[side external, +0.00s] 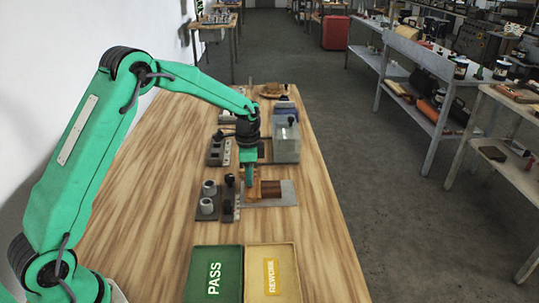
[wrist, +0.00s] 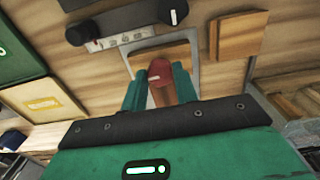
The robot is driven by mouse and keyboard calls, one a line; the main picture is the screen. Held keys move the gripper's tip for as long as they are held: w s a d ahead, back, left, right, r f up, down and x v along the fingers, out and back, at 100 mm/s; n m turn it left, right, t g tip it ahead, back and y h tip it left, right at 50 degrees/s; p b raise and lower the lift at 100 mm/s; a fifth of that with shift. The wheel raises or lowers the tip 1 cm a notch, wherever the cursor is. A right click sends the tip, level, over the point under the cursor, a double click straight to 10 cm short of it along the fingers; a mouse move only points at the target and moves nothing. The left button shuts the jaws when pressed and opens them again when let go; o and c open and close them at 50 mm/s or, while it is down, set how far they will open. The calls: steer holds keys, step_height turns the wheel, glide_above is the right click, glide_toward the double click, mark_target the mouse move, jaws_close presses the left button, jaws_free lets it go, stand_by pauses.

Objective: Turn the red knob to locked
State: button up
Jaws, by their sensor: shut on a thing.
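My gripper (side external: 249,182) reaches down over the work area in the middle of the bench. In the wrist view its two green fingers (wrist: 157,78) are shut on a dark red piece with a small pale mark, which looks like the red knob (wrist: 161,71). The knob sits between the fingertips, over a grey plate (wrist: 130,51) with an orange-brown wooden block. In the side view the fingers and wooden parts hide the knob. I cannot read any locked marking or tell how far the knob is turned.
A dark base (side external: 215,213) with two pale round knobs stands left of the gripper. A grey box (side external: 286,148) stands behind. The green PASS tray (side external: 197,262) and the yellow REWORK tray (side external: 254,257) lie at the front. The bench's left part is bare wood.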

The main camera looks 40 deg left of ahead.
steer(key=o, duration=1)
steer(key=shift+r, duration=0.2)
step_height(320, 180, up, 7)
steer(key=shift+r, duration=0.3)
